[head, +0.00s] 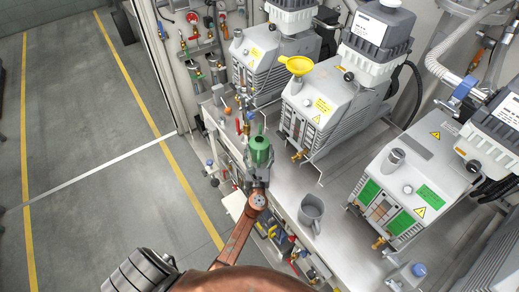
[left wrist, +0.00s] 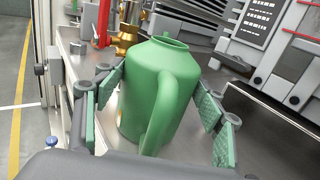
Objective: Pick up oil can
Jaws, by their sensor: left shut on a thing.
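The green oil can (head: 260,151) is near the front edge of the metal bench in the head view, with its handle toward my wrist. In the left wrist view the oil can (left wrist: 162,88) stands upright between the finger pads. My left gripper (head: 258,172) reaches it from the front. In the left wrist view the left gripper (left wrist: 158,105) is shut on the can, with pads on both sides. Whether the can's base touches the bench is hidden. My right gripper is not in view.
A grey metal jug (head: 311,212) stands on the bench (head: 335,190) to the right. Grey vacuum pumps (head: 330,105) line the back, one with a yellow funnel (head: 296,65). Valves and fittings hang along the bench front. The floor at left is clear.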

